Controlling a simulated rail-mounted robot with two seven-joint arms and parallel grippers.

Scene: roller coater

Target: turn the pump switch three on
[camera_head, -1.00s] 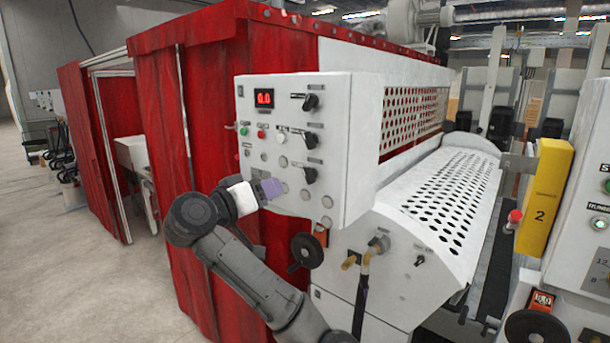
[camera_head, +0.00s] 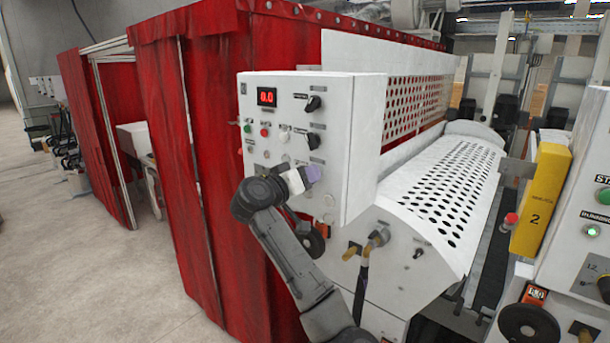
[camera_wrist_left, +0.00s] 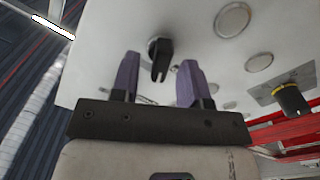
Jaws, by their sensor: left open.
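A white control panel (camera_head: 357,140) carries a column of black rotary switches. The upper switch (camera_head: 313,103) and the middle switch (camera_head: 313,140) show in the head view; the lowest is hidden behind my left gripper (camera_head: 306,178). I cannot read the switch labels. In the left wrist view, my left gripper (camera_wrist_left: 158,68) is open, its two purple fingers pointing at the panel. A black rotary switch (camera_wrist_left: 159,58) shows in the gap between the fingers, without clear contact. My right gripper is not in view.
The panel also has a red display (camera_head: 267,97) and several small buttons and round caps. A black handwheel (camera_head: 313,243) sits below, close to my left arm. Red curtains (camera_head: 215,180) hang to the left. A perforated white cover (camera_head: 450,185) lies to the right.

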